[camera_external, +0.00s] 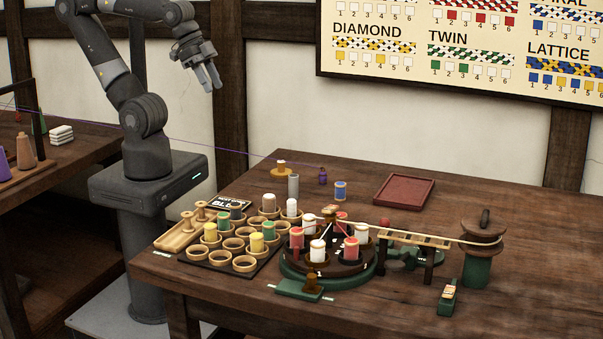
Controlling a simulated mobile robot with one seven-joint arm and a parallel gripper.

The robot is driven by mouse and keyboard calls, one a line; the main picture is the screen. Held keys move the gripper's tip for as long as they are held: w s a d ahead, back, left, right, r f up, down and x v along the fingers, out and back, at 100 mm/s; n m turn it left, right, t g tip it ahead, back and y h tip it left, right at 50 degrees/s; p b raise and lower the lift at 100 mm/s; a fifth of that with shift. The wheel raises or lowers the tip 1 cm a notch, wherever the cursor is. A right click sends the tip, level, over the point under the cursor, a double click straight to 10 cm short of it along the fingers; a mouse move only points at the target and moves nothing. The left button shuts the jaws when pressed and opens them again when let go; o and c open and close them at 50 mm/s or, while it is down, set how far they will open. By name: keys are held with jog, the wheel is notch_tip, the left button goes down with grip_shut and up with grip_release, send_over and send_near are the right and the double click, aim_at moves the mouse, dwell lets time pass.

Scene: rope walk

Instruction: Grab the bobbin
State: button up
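Several bobbins stand on the wooden table. A blue bobbin (341,191) stands alone behind the round green-and-dark braiding device. Red bobbins (351,249) and white bobbins (318,250) stand on that device. I cannot tell which bobbin is meant. My gripper (211,85) hangs high above and to the left of the table, far from all of them. Its two fingers look apart, with nothing between them.
A dark red tray (404,190) lies empty at the back. A grey cylinder (293,186) and a small purple bottle (323,176) stand near the back edge. A green post (482,262) and a wooden bridge (413,239) stand right. The table's right side is mostly clear.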

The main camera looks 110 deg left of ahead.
dwell(0.3)
jog(key=o, duration=0.4)
jog(key=n+g, duration=0.2)
jog(key=g, duration=0.4)
send_over(341, 184)
notch_tip(341, 184, down, 16)
jog(key=shift+f, duration=5.6)
